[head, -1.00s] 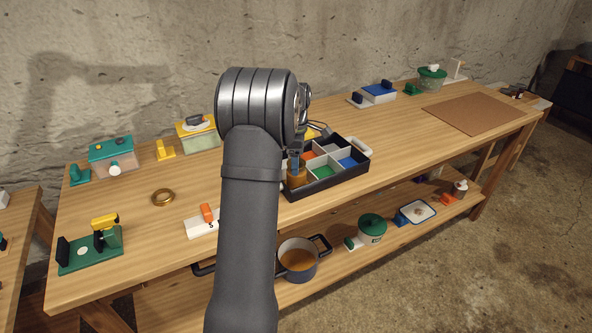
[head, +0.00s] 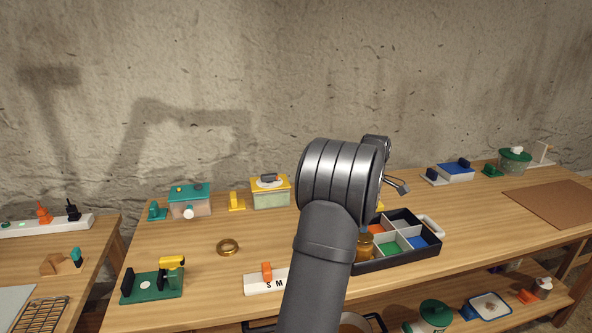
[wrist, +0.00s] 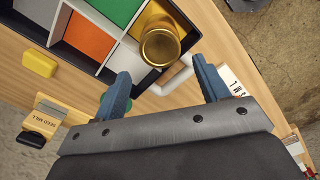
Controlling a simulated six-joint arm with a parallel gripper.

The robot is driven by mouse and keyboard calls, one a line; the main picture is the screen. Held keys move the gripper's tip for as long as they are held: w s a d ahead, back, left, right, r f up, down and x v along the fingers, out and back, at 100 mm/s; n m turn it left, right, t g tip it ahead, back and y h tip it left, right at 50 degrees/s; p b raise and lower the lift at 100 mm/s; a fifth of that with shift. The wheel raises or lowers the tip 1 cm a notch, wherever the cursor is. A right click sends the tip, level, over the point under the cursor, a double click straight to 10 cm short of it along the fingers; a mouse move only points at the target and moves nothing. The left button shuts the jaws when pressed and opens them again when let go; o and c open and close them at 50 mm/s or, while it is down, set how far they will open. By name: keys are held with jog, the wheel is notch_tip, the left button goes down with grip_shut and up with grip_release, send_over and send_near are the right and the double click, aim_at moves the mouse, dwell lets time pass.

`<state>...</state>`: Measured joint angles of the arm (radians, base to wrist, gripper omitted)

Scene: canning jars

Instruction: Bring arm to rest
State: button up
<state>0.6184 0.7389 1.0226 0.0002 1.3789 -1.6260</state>
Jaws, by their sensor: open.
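My gripper (wrist: 161,70) is open in the wrist view, its two blue fingers spread apart with nothing between them. An amber jar with a gold lid (wrist: 160,47) stands in the compartment tray beyond the fingertips, apart from them. In the head view my arm rises through the middle, and its wrist hides most of the gripper. The jar (head: 366,246) shows beside the arm, at the near left side of the black tray (head: 400,258). The tray has orange, green, blue and pale compartments, and a white handle.
Teal-lidded (head: 189,202) and yellow-lidded (head: 270,192) boxes stand at the back. A brown mat (head: 556,204) lies right. Space above the bench is open.

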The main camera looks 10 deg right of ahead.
notch_tip(320, 180, down, 11)
jog(key=shift+f, duration=0.2)
notch_tip(320, 180, up, 2)
jog(key=shift+r, duration=0.8)
jog(key=shift+f, duration=0.1)
notch_tip(320, 180, down, 3)
jog(key=shift+r, duration=0.1)
notch_tip(320, 180, up, 12)
jog(key=shift+f, duration=0.85)
